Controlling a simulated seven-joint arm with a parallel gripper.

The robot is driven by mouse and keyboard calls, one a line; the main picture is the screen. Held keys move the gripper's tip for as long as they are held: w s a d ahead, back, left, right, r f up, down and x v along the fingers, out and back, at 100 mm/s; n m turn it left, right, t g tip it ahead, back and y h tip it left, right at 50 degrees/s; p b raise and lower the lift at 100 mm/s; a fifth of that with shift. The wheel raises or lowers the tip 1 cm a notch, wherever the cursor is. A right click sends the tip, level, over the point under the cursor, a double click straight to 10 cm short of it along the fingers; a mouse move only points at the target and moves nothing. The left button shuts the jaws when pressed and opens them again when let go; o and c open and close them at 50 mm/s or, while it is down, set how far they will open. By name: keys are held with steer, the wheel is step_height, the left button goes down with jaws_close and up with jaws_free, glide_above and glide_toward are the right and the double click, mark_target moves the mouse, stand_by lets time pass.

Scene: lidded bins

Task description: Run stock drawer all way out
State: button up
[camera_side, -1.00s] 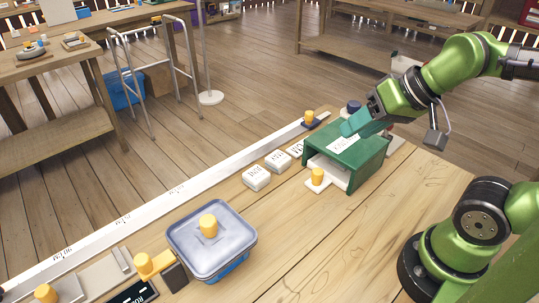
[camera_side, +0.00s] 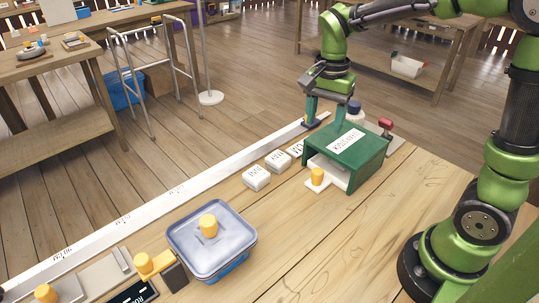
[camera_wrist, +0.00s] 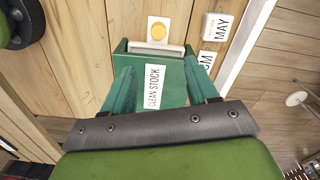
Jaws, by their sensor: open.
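The stock drawer's green housing (camera_side: 372,153) stands on the bench, its white label reading CLEAN STOCK in the wrist view (camera_wrist: 155,88). A yellow knob (camera_side: 317,175) on a white plate sits at the housing's open front; the knob also shows in the wrist view (camera_wrist: 159,32). How far the drawer is out is hard to tell. My gripper (camera_side: 328,112) points down near the housing's back end in the side view. In the wrist view my gripper (camera_wrist: 161,83) has its teal fingers wide apart over the housing, with nothing held. Contact cannot be told.
White month blocks (camera_side: 257,178) lie left of the housing beside a long white rail (camera_side: 175,190). A red-handled item (camera_side: 386,125) stands behind. A lidded bin (camera_side: 238,245) stands front left. Bench right of it is clear.

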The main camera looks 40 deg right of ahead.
mark_target(317, 171)
step_height(317, 171, down, 17)
steer(key=shift+s, duration=0.1)
stand_by(0.4)
steer(key=shift+c, duration=0.3)
steer(key=c, duration=1)
steer(key=shift+a, duration=0.2)
